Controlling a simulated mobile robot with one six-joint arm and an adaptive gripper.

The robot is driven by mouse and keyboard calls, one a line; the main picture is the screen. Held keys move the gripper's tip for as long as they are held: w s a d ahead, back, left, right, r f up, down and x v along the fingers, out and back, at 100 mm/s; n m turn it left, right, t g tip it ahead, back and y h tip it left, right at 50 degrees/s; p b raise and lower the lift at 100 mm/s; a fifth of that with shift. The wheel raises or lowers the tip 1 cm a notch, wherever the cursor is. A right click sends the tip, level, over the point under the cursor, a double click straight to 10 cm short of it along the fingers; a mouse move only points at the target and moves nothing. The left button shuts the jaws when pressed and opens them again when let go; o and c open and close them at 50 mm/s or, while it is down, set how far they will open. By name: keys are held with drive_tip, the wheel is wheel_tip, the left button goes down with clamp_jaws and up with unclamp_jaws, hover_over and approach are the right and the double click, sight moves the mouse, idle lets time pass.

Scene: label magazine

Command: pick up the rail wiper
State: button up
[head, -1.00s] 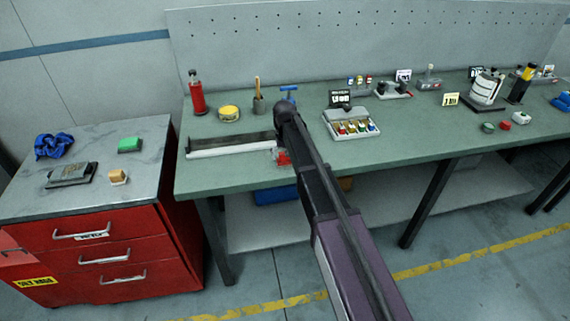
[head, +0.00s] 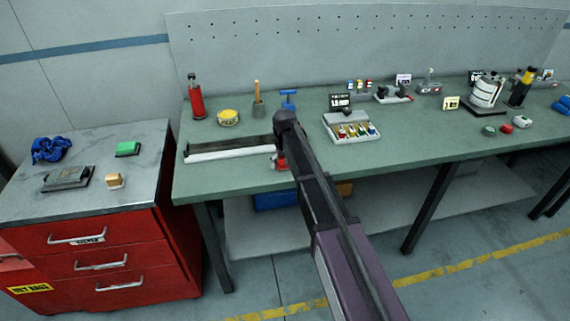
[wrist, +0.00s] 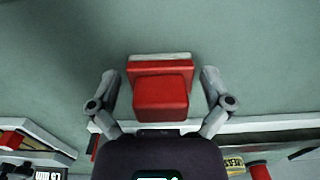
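The rail wiper appears to be the red block with a pale strip along its far edge (wrist: 161,90), lying on the green bench top in the wrist view. In the head view a small red part of it (head: 281,163) shows beside my arm, near the bench's front edge; my arm hides the rest. My gripper (wrist: 160,76) is open, with one finger on each side of the red block. A gap shows between each finger and the block, and nothing is held. In the head view my arm mostly hides the gripper.
A long pale rail (head: 229,149) lies just left of my gripper. Behind stand a blue T-handled tool (head: 288,98), a brush in a cup (head: 258,105), a yellow tin (head: 228,117) and a red bottle (head: 196,100). A tray of small bottles (head: 351,128) is to the right.

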drive_tip(key=c, duration=0.9)
drive_tip(key=shift+c, duration=0.2)
drive_tip(key=shift+r, duration=0.15)
wheel_tip(320, 180, up, 4)
drive_tip(key=p, duration=0.4)
drive_tip(key=shift+f, duration=0.25)
drive_tip(key=s+d+r+p, duration=0.1)
drive_tip(key=s+d, duration=0.3)
drive_tip(key=s, duration=1.1)
drive_tip(key=shift+s+d, duration=0.2)
drive_tip(key=shift+r, duration=0.1)
drive_tip(key=o, duration=0.7)
drive_tip(key=c, duration=0.4)
